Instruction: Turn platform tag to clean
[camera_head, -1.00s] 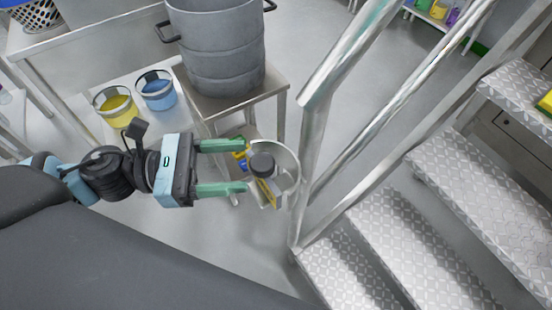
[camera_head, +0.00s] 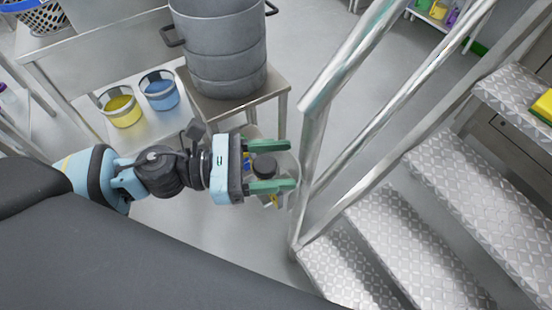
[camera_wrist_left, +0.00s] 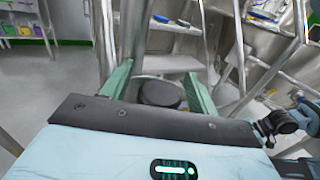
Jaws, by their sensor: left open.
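The platform tag appears to be the small piece with a dark round knob (camera_head: 265,166) and a bit of yellow (camera_head: 278,201) beside the stair rail post. Its face is mostly hidden, so I cannot read which side shows. My left gripper (camera_head: 291,165) is open, with its green fingers on either side of the knob; I cannot tell whether they touch it. In the left wrist view the dark knob (camera_wrist_left: 160,93) sits between the spread fingers of the gripper (camera_wrist_left: 158,68).
A metal handrail (camera_head: 350,65) and treadplate steps (camera_head: 420,250) stand just right of the gripper. A large steel drum (camera_head: 222,50) stands on a small table (camera_head: 278,86) behind. A yellow bucket (camera_head: 122,113) and a blue bucket (camera_head: 161,95) are at left. Open floor lies beyond the rail.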

